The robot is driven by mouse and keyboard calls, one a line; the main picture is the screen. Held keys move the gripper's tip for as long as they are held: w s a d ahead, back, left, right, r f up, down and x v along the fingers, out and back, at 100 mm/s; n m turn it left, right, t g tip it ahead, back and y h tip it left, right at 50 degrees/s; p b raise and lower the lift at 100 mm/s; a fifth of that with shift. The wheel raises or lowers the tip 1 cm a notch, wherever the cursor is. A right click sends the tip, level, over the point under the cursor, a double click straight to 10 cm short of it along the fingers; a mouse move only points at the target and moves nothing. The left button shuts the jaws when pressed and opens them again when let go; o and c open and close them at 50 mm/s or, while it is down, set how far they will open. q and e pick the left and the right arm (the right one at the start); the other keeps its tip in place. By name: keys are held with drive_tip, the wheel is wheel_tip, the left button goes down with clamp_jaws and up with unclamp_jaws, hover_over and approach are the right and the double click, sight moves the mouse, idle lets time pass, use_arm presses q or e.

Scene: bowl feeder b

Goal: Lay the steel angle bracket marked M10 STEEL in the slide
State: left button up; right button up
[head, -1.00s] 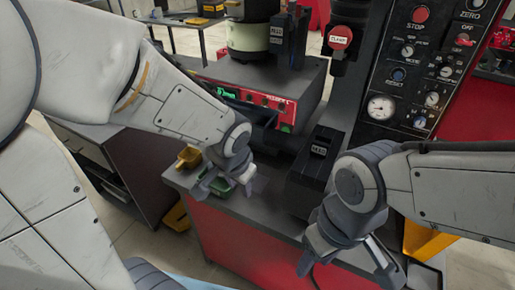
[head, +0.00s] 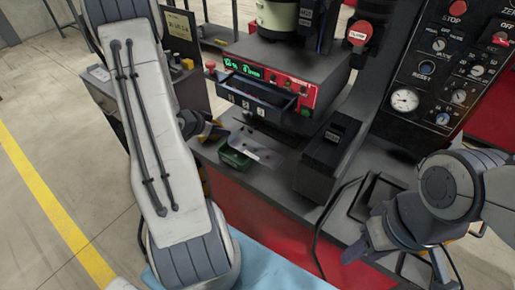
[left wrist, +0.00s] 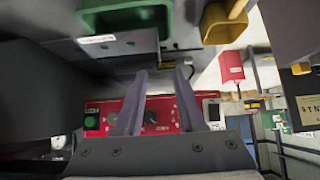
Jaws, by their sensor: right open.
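I cannot make out the bracket marked M10 STEEL in either view. A black block with a small white label (head: 323,165) stands on the bench; its label is too small to read, and I cannot tell whether it is the slide. My left gripper (head: 207,131) is mostly hidden behind my left arm, left of the green bin. In the left wrist view, its two fingers (left wrist: 160,75) are apart with nothing between them, and a red panel shows behind. My right gripper (head: 397,265) is open and empty at the lower right, over the bench's front edge.
A red-fronted feeder box (head: 270,70) has an open drawer (head: 257,101) with numbered labels. A green bin (head: 235,158) sits beside a grey plate (head: 262,151). A yellow bin (left wrist: 226,24) shows in the left wrist view. A control panel (head: 440,70) stands right.

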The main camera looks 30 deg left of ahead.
sight(234, 133)
use_arm(q)
drive_tip(key=x, duration=0.9)
drive_tip(key=shift+s+f, duration=0.1)
drive_tip(key=shift+s, duration=0.1)
clamp_jaws()
idle(1.1)
